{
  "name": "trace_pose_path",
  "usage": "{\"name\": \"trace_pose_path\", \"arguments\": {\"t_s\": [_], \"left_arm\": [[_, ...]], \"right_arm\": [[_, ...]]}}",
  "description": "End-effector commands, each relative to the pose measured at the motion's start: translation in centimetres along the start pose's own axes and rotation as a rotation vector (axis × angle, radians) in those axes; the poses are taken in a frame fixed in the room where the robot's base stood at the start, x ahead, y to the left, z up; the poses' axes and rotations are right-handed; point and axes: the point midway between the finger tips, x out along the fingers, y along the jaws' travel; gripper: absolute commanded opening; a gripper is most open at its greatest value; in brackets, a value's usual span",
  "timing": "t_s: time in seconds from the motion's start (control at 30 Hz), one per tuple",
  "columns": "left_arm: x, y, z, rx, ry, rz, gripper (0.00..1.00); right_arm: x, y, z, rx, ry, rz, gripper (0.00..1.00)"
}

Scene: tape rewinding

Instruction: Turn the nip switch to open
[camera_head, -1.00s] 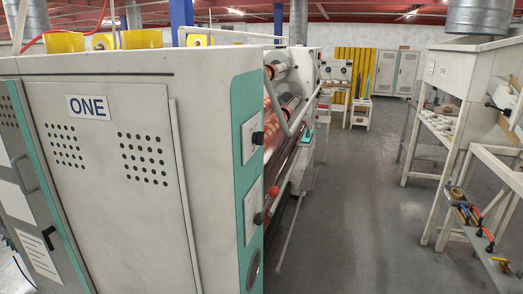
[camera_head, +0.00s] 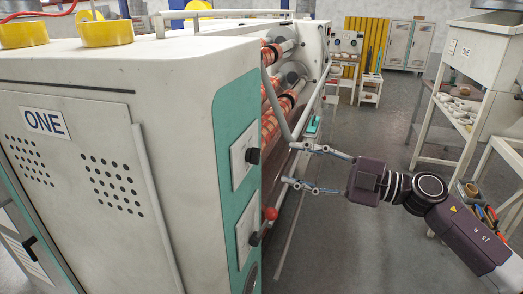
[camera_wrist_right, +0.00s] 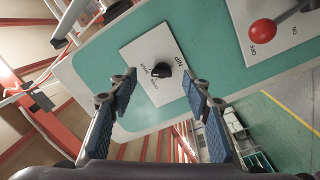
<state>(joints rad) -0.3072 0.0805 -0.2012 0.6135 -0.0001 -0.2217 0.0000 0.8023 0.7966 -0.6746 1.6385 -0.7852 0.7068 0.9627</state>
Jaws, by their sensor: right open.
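The nip switch is a black knob (camera_head: 253,156) on a white plate (camera_head: 239,160) set in the green end panel of the machine marked ONE. In the right wrist view the knob (camera_wrist_right: 161,70) sits on its white plate (camera_wrist_right: 140,58), which is lettered NIP; the smaller words are hard to read. My right gripper (camera_head: 298,165) is open and empty, to the right of the knob and apart from it. In the right wrist view the knob appears between and beyond the fingers (camera_wrist_right: 158,93). My left gripper is not in view.
A red ball lever (camera_head: 270,214) on a second plate sticks out below the knob; it also shows in the right wrist view (camera_wrist_right: 263,32). A white rail (camera_head: 285,110) and printed rollers (camera_head: 283,103) lie behind. A workbench (camera_head: 484,80) stands right, with open floor between.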

Motion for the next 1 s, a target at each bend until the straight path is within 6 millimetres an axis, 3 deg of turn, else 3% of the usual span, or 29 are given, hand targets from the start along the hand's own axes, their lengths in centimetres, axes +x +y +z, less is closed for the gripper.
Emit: {"name": "trace_pose_path", "arguments": {"t_s": [0.07, 0.2, 0.6, 1.0], "left_arm": [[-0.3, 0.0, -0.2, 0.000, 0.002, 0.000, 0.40], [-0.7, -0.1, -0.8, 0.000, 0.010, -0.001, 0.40], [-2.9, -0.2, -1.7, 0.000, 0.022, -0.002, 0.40], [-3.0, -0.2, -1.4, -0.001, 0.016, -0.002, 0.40]], "right_arm": [[0.0, 0.2, -1.7, -0.032, 0.013, -0.045, 0.45], [0.8, 0.2, -2.6, -0.045, 0.022, -0.071, 0.45], [6.8, -0.1, -2.8, -0.044, 0.023, -0.067, 0.45], [7.8, -0.4, -2.6, -0.045, 0.020, -0.066, 0.45]]}}
